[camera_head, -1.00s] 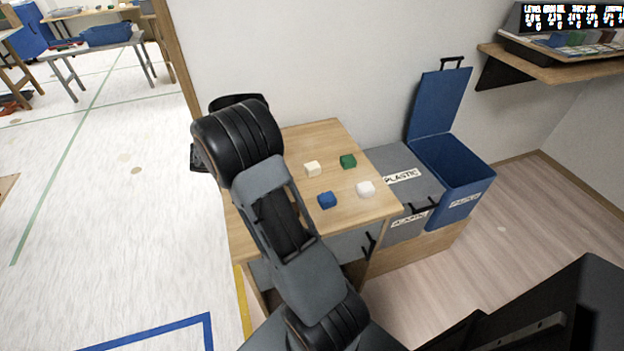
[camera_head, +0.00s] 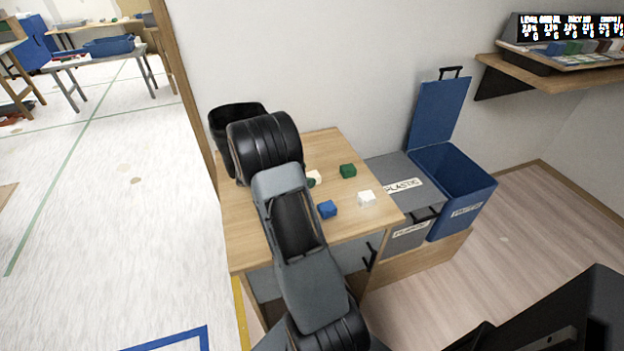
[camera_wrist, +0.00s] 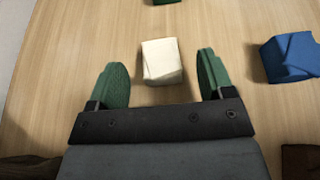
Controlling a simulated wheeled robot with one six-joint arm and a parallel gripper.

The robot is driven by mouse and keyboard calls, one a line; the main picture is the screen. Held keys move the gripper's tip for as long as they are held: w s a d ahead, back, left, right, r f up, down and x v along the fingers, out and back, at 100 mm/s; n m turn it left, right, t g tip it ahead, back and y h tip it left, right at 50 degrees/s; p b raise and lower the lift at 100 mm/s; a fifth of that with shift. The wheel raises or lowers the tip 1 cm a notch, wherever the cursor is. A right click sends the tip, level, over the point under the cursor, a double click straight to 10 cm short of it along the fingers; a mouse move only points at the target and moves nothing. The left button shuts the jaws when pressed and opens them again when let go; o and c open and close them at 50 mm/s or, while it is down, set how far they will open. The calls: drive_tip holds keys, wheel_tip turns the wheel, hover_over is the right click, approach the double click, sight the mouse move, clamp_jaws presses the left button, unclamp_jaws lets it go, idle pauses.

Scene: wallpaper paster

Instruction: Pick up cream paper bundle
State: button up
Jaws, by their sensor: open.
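The cream paper bundle (camera_wrist: 162,60) is a small block on the wooden table (camera_wrist: 90,30). In the wrist view it lies between the two green fingertips of my gripper (camera_wrist: 164,78), with gaps on both sides. My gripper is open and empty. In the head view the cream bundle (camera_head: 315,175) is partly hidden by my arm. A green fingertip shows just beside it there, and the rest of my gripper is hidden.
A blue bundle (camera_head: 327,209), a green bundle (camera_head: 348,171) and a white bundle (camera_head: 366,198) lie nearby on the table. A black bin (camera_head: 232,117) stands behind my arm. A grey PLASTIC bin (camera_head: 400,165) and an open blue bin (camera_head: 462,185) stand right of the table.

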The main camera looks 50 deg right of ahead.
drive_tip(key=shift+x, duration=1.2)
drive_tip(key=c, duration=1)
drive_tip(key=shift+r, duration=0.1)
